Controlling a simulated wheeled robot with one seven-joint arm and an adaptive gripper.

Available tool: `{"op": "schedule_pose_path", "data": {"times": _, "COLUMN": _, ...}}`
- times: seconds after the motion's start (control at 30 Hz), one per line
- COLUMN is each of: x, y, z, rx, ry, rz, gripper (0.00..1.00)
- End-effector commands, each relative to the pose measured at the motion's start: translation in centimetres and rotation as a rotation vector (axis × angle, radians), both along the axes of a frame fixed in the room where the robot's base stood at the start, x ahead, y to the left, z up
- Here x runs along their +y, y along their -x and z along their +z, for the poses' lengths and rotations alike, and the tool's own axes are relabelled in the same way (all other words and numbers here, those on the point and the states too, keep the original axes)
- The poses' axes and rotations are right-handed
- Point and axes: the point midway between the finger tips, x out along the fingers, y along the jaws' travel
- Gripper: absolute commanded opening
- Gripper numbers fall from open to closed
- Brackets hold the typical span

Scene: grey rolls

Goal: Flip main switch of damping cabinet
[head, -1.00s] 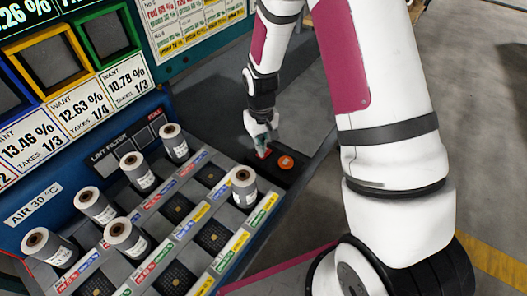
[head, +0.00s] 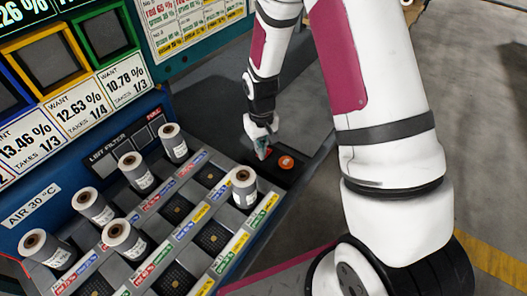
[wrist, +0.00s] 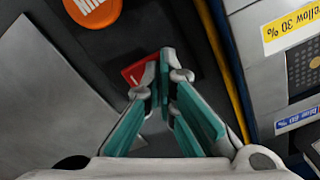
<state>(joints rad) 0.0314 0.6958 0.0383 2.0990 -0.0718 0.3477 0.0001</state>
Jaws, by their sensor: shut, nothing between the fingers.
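A small red switch (wrist: 134,72) sits on the dark panel in the wrist view, just left of my fingertips. In the head view it shows as a red patch (head: 265,153) at the fingertips. My gripper (wrist: 164,62) is shut and empty, its teal finger pads meeting at the tips. The fingertips are beside or against the red switch; I cannot tell if they touch. The fingers hide part of the switch. In the head view my gripper (head: 262,148) points down at the panel.
A round orange button (head: 286,162) is close to the right of the gripper; it also shows in the wrist view (wrist: 93,9). A grey roll (head: 243,187) stands nearby on the slotted rack (head: 190,206). Several more rolls stand to the left. Bare floor lies at the right.

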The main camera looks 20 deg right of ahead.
Motion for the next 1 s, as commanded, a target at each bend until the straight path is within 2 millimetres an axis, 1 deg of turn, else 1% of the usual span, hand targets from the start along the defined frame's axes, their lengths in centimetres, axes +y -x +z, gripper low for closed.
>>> {"op": "schedule_pose_path", "data": {"times": 0.3, "x": 0.0, "y": 0.0, "z": -0.5, "rx": 0.000, "ry": 0.000, "rz": 0.000, "gripper": 0.00}}
{"op": "schedule_pose_path", "data": {"times": 0.43, "x": 0.0, "y": 0.0, "z": -0.3, "rx": -0.001, "ry": 0.000, "rz": 0.000, "gripper": 0.00}}
{"op": "schedule_pose_path", "data": {"times": 1.0, "x": 0.0, "y": 0.1, "z": 3.8, "rx": 0.000, "ry": 0.000, "rz": 0.000, "gripper": 0.00}}
